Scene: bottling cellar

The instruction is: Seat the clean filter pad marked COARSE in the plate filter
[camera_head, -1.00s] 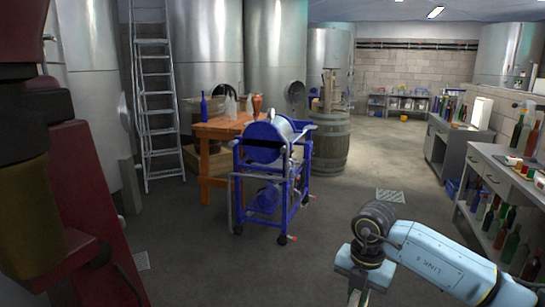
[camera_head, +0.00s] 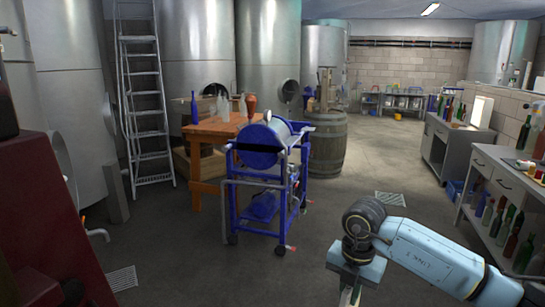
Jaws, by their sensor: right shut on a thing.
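A blue wheeled frame with a round blue end plate and a pale drum (camera_head: 262,146) stands on the floor near the middle; it looks like the plate filter. Any gap between its plates is too small to make out. My right gripper (camera_head: 350,292) is at the bottom edge, in front of the filter and well apart from it. It is shut on a thin, pale thing cut off by the picture edge. I cannot read any mark on it, so I cannot tell if it is the COARSE pad. My left gripper is not in view.
A wooden table (camera_head: 207,130) with bottles and a jug stands behind the filter, beside a barrel (camera_head: 327,145). A ladder (camera_head: 143,100) leans by the tanks. A red machine (camera_head: 55,215) fills the near left. Grey counters (camera_head: 510,172) line the right. The floor between is open.

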